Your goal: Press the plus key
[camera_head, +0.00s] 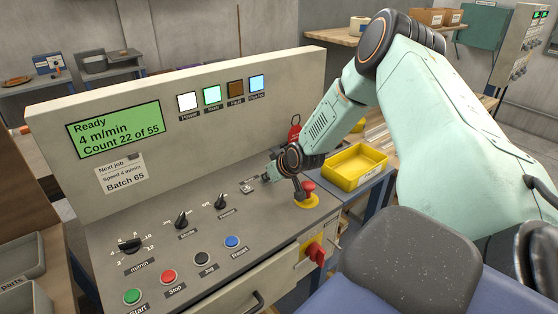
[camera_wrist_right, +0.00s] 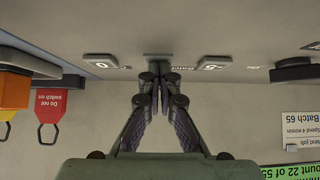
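My right gripper (camera_head: 266,177) is over the right part of the grey console, by a row of small keys. In the right wrist view its two fingers (camera_wrist_right: 162,78) are together at the tips, with nothing seen between them. The tips are in front of a middle key (camera_wrist_right: 157,56), seen nearly edge-on; its marking is hidden, and contact cannot be told. A key with a 5-like mark (camera_wrist_right: 212,62) is on one side and a key marked 0 (camera_wrist_right: 100,61) on the other. One small key (camera_head: 249,187) shows beside the gripper in the head view. My left gripper is out of view.
A red emergency button (camera_head: 308,187) stands right of my gripper, and black knobs (camera_head: 222,201) stand to its left. A red tag (camera_wrist_right: 48,104) hangs near the keys. The green display (camera_head: 115,130) reads Ready, 4 m/min, Count 22 of 55; a note says Batch 65.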

